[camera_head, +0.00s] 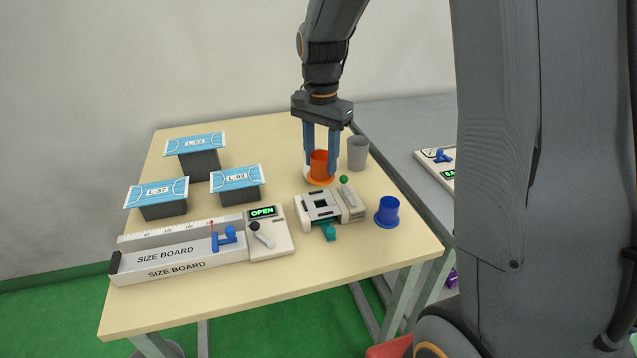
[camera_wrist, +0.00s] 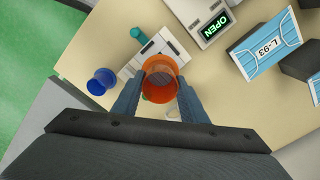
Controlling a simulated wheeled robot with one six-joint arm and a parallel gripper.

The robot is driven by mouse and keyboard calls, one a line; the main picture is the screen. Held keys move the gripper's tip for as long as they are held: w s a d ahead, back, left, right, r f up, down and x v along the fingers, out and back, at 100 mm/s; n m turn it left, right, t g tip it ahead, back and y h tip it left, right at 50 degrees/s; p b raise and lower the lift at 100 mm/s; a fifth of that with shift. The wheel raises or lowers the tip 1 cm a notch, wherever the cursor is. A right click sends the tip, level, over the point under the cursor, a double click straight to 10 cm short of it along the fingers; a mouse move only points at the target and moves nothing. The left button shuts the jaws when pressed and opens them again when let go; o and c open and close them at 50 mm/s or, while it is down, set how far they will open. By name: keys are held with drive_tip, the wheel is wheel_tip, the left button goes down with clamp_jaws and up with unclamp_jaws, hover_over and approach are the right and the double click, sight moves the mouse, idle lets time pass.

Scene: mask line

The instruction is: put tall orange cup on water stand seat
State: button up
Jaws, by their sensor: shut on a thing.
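The tall orange cup (camera_head: 320,163) is between the two blue fingers of my gripper (camera_head: 320,170), which is shut on it. Its wide orange rim is at the bottom in the head view. In the wrist view, the orange cup (camera_wrist: 160,84) is between the fingertips, seen from above. I cannot tell whether it touches the table or hangs just above it. No part is clearly labelled as the water stand seat. A white device with a dark square frame (camera_head: 321,206) and a teal handle (camera_head: 329,231) stands just in front of the cup.
A blue cup (camera_head: 387,212) stands right of the device, and a grey cup (camera_head: 357,153) stands behind right. A small green ball (camera_head: 343,179) is near the orange cup. The size board (camera_head: 180,255) and blocks bearing blue masks (camera_head: 195,143) fill the left side.

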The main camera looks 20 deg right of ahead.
sight(321, 183)
drive_tip(key=shift+f+p, duration=0.7)
drive_tip(key=shift+f, duration=2.65)
drive_tip(key=shift+f, duration=0.1)
drive_tip(key=shift+f, duration=0.35)
drive_tip(key=shift+f, duration=0.2)
drive_tip(key=o, duration=1)
drive_tip(key=shift+o, duration=0.2)
drive_tip(key=shift+r, duration=0.15)
